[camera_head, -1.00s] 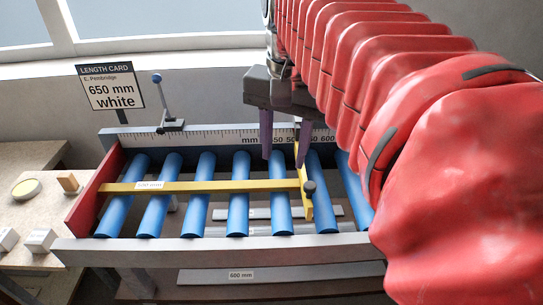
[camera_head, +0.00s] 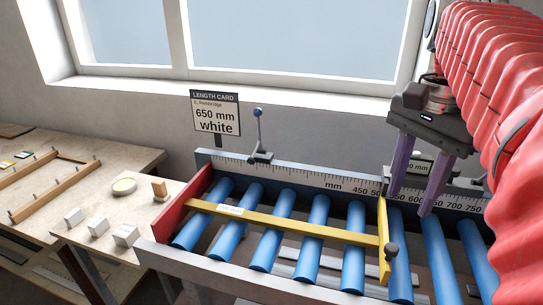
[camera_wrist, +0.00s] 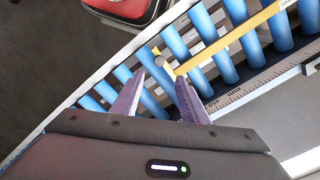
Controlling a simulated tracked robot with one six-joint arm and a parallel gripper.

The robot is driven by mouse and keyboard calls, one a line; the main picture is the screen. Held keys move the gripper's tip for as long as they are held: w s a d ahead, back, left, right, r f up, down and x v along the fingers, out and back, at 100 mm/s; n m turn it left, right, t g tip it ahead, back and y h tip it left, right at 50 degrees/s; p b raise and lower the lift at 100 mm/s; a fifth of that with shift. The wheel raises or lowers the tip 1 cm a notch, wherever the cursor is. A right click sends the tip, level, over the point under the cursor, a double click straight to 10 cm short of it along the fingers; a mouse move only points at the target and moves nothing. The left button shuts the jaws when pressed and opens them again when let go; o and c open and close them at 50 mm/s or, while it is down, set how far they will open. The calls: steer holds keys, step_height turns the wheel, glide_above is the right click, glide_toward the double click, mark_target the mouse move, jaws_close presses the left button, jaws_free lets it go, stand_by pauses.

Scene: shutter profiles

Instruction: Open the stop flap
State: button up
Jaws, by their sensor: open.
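The yellow stop flap (camera_head: 384,240) stands across the blue rollers at the right end of a long yellow bar (camera_head: 290,224). A dark round knob (camera_head: 391,250) sits on its near end. In the wrist view the knob (camera_wrist: 159,61) shows just beyond my fingertips, with the flap (camera_wrist: 168,70) beside it. My gripper (camera_head: 412,206) is open and empty, its two purple fingers pointing down above the rollers, just right of the flap. In the wrist view my fingers (camera_wrist: 159,84) are spread apart. I see no contact with the flap or knob.
A millimetre scale (camera_head: 300,175) runs along the back rail. A blue-knobbed lever (camera_head: 259,140) stands on that rail, behind it a length card (camera_head: 215,113) reading 650 mm white. A red end plate (camera_head: 184,202) closes the left. A bench (camera_head: 100,170) with small blocks stands further left.

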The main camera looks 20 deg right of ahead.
mark_target(392, 246)
step_height(392, 246, down, 12)
steer(key=shift+f, duration=0.2)
stand_by(0.4)
jaws_close()
stand_by(0.4)
